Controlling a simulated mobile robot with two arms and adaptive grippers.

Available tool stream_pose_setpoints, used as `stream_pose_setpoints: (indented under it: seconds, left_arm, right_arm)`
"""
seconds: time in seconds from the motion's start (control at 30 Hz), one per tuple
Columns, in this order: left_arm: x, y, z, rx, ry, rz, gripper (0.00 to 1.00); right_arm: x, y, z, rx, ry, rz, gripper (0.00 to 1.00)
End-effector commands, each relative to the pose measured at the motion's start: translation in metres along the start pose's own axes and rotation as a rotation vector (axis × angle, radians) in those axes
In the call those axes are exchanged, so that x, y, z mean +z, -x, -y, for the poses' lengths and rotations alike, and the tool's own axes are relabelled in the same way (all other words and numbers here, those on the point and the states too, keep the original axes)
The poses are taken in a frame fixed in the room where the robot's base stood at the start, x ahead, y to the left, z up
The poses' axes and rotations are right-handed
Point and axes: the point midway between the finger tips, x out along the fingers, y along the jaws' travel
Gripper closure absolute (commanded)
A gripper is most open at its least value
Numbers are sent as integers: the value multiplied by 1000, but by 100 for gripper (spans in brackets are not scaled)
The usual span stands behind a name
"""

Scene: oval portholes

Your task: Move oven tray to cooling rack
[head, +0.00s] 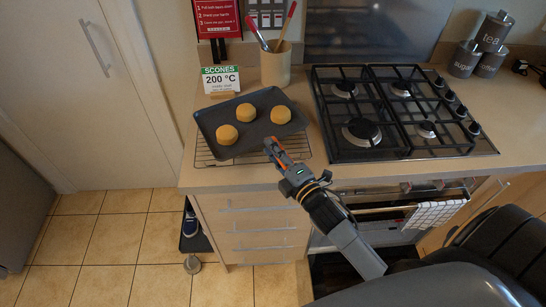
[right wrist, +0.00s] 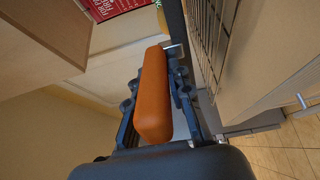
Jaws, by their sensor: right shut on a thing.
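The dark oven tray (head: 232,110) bears three round golden scones and lies over the wire cooling rack (head: 207,156) on the counter. It is turned at an angle to the rack, whose wires show at its front and sides. I cannot tell whether it touches the rack. My right gripper (head: 274,150) is at the tray's near edge, shut on an orange handle-like piece. That orange piece (right wrist: 153,95) fills the jaws in the right wrist view, with the dark tray edge just beyond. How it joins the tray is hidden. My left gripper is not in view.
A gas hob (head: 385,120) is right of the rack. A scones sign (head: 221,80) and a utensil pot (head: 275,65) stand behind the tray. Canisters (head: 483,50) stand at the back right. A checked towel (head: 436,214) hangs at the oven front.

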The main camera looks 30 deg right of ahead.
Motion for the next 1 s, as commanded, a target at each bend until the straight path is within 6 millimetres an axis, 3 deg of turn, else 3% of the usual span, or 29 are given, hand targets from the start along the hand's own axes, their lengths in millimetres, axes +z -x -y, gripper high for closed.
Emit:
stream_pose_setpoints:
  seconds: [0.2,0.63,0.67,0.77,1.0]
  left_arm:
    - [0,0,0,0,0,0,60]
    - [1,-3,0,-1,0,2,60]
    - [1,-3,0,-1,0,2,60]
    - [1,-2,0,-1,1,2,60]
    - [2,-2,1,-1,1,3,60]
  right_arm:
    - [0,-2,25,7,-1,0,100]
    - [0,-2,32,8,0,-1,100]
    - [0,-1,36,-1,-1,1,78]
    - [0,-1,35,-2,-1,1,57]
    - [0,0,35,-2,-1,1,57]
